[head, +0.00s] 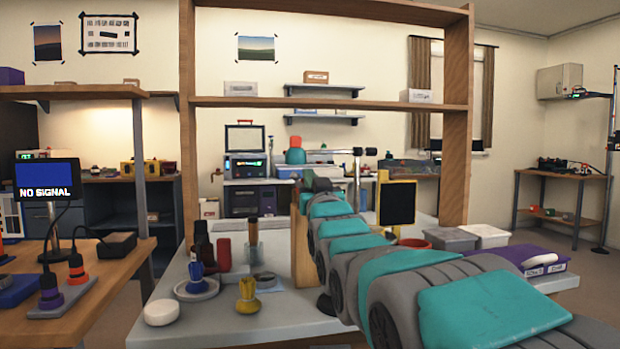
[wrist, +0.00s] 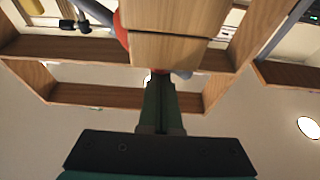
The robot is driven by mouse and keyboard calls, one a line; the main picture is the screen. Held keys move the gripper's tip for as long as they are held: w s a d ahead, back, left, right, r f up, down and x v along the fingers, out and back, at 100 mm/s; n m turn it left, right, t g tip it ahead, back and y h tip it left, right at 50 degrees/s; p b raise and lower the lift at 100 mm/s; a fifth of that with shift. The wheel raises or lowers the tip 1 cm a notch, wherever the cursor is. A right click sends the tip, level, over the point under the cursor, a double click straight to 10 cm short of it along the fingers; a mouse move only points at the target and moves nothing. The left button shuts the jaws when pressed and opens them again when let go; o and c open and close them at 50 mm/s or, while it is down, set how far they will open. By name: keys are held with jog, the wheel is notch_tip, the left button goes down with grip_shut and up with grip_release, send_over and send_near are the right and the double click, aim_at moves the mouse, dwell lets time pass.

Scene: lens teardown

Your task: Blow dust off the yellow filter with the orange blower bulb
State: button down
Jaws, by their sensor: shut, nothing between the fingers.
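My gripper (wrist: 156,82) shows in the wrist view as narrow dark green fingers, shut and empty, below a wooden block (wrist: 178,48). In the head view my arm reaches away over the table and hides the gripper. I cannot clearly identify the orange blower bulb; a rounded red-orange thing (wrist: 123,32) is partly hidden behind the wooden block in the wrist view. I cannot clearly identify the yellow filter either. A small yellow knob-shaped object (head: 248,298) stands at the table's front left, and a yellow-framed black panel (head: 397,203) stands upright right of my arm.
Grey and white bins and a purple tray (head: 515,259) lie right.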

jog(key=shift+w+f, duration=0.1)
jog(key=shift+f, duration=0.2)
notch_tip(320, 180, up, 4)
jog(key=v, duration=1)
jog(key=shift+r, duration=0.35)
dwell(0.5)
jog(key=shift+r, duration=0.75)
